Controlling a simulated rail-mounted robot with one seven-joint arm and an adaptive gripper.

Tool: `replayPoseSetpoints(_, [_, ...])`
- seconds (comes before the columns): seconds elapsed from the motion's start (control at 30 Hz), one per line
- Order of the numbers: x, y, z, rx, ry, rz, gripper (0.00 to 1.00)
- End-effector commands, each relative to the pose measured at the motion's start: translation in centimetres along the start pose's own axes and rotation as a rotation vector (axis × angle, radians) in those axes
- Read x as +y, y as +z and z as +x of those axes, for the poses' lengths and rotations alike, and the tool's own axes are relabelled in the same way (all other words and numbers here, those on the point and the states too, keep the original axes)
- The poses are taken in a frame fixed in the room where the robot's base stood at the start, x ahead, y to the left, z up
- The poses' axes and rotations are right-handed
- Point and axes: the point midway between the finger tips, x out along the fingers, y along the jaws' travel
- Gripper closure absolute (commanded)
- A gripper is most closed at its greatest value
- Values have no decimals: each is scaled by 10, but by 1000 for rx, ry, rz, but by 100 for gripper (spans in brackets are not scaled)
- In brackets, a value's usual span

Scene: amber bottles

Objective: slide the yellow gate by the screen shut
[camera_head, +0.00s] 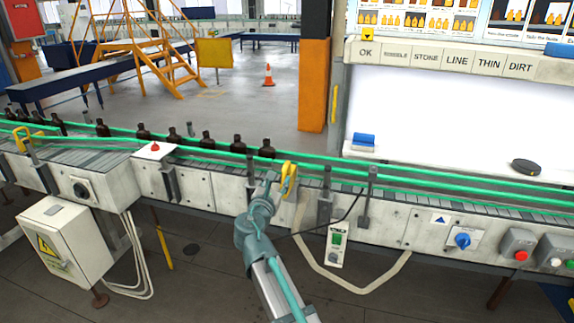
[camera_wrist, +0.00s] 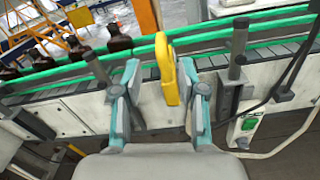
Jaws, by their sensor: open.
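The yellow gate (camera_head: 288,180) stands at the front rail of the conveyor, in front of the white screen's left end. It also shows in the wrist view (camera_wrist: 167,70) as an upright yellow loop. My gripper (camera_wrist: 158,100) is open, with one finger on each side of the gate's lower part. The gate is nearer the right finger, and I cannot tell whether they touch. In the head view my gripper (camera_head: 277,185) is at the conveyor's front edge, partly overlapping the gate. The white screen (camera_head: 450,120) stands behind the conveyor on the right.
Several amber bottles (camera_head: 207,141) stand on the conveyor to the left of the gate. Green guide rails (camera_head: 420,185) run along the belt. Dark posts (camera_head: 326,182) and a hanging green switch box (camera_head: 337,242) are right of my gripper. A second yellow gate (camera_head: 22,139) is at far left.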

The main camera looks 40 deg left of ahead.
Motion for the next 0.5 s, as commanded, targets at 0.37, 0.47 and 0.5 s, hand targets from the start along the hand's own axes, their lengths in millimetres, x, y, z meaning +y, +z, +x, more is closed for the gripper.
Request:
replayPoseSetpoints(0.37, [1,2,52,1,-4,3,59])
replayPoseSetpoints(0.47, [1,2,70,2,-3,4,59])
replayPoseSetpoints(0.5, [1,2,76,2,-3,5,59])
